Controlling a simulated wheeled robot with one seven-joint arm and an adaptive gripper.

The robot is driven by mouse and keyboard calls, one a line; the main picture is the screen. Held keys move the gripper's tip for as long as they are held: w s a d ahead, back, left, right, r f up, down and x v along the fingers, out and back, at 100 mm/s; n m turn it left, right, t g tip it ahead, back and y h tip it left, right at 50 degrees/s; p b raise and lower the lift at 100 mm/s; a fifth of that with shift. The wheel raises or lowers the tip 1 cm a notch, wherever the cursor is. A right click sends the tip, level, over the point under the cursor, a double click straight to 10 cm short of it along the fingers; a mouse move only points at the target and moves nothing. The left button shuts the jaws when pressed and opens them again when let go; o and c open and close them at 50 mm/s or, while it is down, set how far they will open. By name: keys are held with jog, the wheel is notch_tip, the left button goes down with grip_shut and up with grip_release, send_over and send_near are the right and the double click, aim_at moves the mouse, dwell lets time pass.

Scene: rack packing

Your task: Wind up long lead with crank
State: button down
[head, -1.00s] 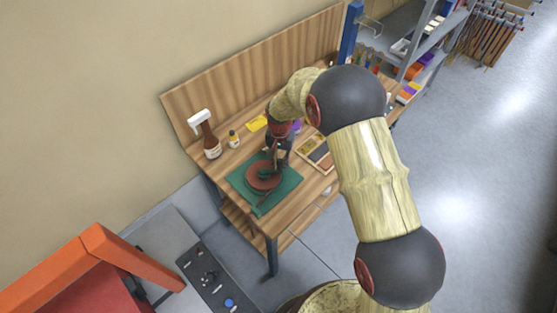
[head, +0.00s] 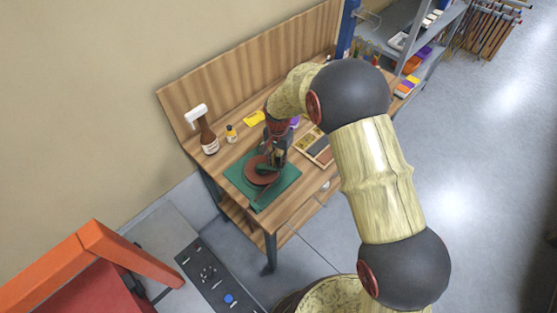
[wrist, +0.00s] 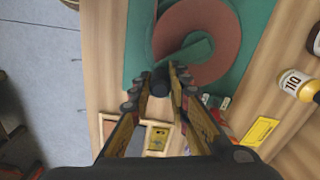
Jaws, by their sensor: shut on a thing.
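The reel, a flat reddish-brown disc, lies on a green mat (head: 285,187) on the workbench; it shows in the head view (head: 256,174) and at the top of the wrist view (wrist: 226,48). A green crank arm (wrist: 190,55) reaches across the disc towards my gripper and ends at a dark, round crank knob (wrist: 160,77). My gripper (wrist: 160,85) is shut on this knob, with one finger on each side. In the head view my gripper (head: 272,162) is over the disc's right side and hides part of it. I cannot clearly make out the lead.
A spray bottle (head: 208,137), a small yellow-capped bottle (head: 231,134) and a yellow card (head: 254,118) stand or lie behind the mat. A partitioned wooden tray (head: 316,148) is to the right. A wooden back panel borders the bench, with a shelf rack (head: 405,45) beyond.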

jog(key=c, duration=1.7)
grip_release()
jog(key=shift+o, duration=0.2)
notch_tip(320, 180, up, 12)
